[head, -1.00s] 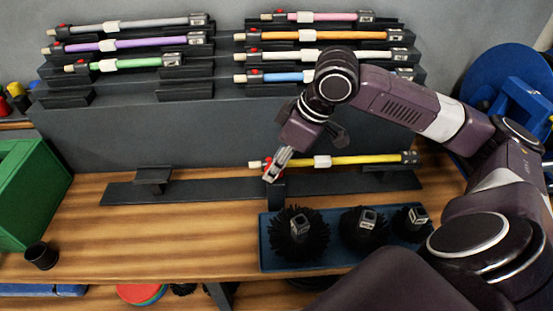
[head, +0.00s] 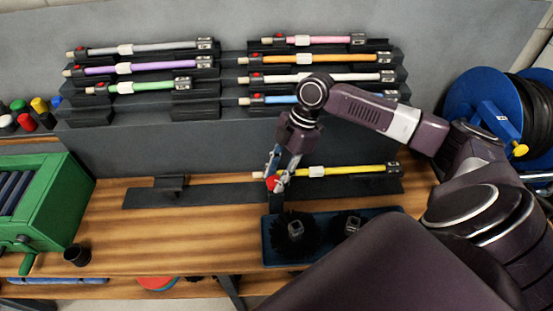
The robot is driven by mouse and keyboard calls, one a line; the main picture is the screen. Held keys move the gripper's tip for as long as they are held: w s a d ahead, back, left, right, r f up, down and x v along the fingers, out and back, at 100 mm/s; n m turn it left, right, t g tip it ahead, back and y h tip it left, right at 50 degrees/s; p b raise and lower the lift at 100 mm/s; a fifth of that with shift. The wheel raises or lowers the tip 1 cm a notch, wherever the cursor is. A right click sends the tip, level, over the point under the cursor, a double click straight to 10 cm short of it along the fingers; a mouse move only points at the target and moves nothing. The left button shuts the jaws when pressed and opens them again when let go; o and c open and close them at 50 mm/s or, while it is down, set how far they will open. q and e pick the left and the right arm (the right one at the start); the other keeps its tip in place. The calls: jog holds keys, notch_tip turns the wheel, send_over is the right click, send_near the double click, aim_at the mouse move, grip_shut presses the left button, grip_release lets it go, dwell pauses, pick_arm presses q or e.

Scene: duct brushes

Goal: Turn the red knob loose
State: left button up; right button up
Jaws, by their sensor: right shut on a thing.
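The yellow rod (head: 345,170) lies level on a low dark rack at the front of the bench, with a white collar near its middle and a dark square end at the right. The red knob (head: 271,184) is near its left end, partly covered by my fingers. My right gripper (head: 277,182) reaches down from above and is shut on the red knob. Whether the knob has turned cannot be told. My left gripper is not in view.
A stepped rack behind holds several coloured rods, among them a purple rod (head: 112,69). A blue tray (head: 272,250) with round black brushes lies in front of the rod. A green box (head: 45,205) and a black cup (head: 77,256) are at left. Bare bench lies between.

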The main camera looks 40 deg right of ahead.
jog(key=shift+w+r+n+g+p, duration=0.15)
jog(key=shift+n+g+p, duration=0.45)
jog(key=shift+n, duration=1.4)
jog(key=o, duration=1.1)
jog(key=v, duration=1.1)
jog(key=shift+w+r, duration=0.15)
jog(key=shift+r, duration=0.25)
